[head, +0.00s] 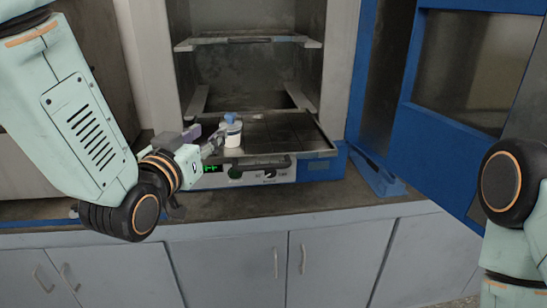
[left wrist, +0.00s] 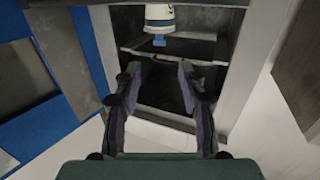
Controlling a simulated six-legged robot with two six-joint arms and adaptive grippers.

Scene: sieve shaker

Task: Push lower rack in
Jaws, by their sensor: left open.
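The lower rack (head: 285,132) is a dark flat shelf. In the head view it sticks out of the front of the open cabinet, above the control panel. A white bottle with a blue cap (head: 232,130) stands upright on its left part. My left gripper (head: 212,146) is just left of the bottle, near the rack's front left corner; I cannot tell whether it touches either. In the left wrist view the gripper (left wrist: 159,72) has its fingers apart with nothing between them. The bottle (left wrist: 160,14) shows upside down beyond the fingertips. My right gripper is out of view.
The upper rack (head: 248,40) sits inside the cabinet. A blue door (head: 400,120) with a window stands open at the right. The panel (head: 262,172) with knobs is below the rack. The counter (head: 300,205) in front is clear.

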